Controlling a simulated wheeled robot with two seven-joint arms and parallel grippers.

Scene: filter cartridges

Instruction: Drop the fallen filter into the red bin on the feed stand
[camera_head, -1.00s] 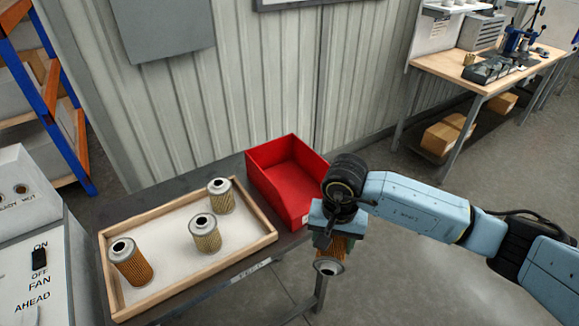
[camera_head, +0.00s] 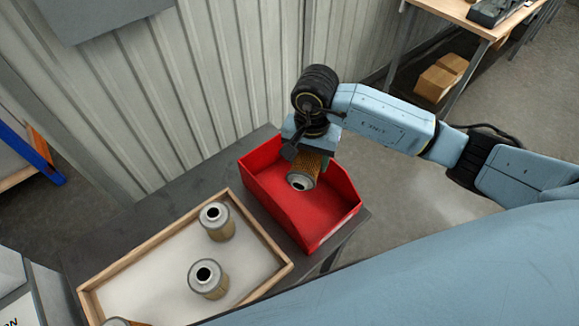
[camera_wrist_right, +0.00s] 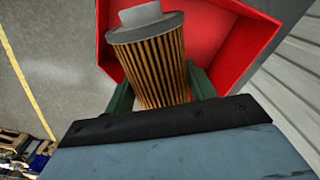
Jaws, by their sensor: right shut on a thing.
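The fallen filter (camera_head: 307,168) has an orange pleated body and a grey metal end cap. My right gripper (camera_head: 308,152) is shut on it and holds it tilted, cap end down, over the red bin (camera_head: 327,215). In the right wrist view the filter (camera_wrist_right: 160,65) sits between the green fingers of the gripper (camera_wrist_right: 165,90), with the red bin (camera_wrist_right: 235,45) behind it. The head view does not clearly show whether the filter touches the bin. The bin stands on the dark feed stand (camera_head: 180,185). My left gripper is not in view.
A wooden-framed tray (camera_head: 262,232) with several upright filters, including one (camera_head: 216,221) and another (camera_head: 208,279), lies left of the bin. A corrugated wall (camera_head: 200,100) rises behind the stand. A workbench with cardboard boxes (camera_head: 440,78) is at the far right.

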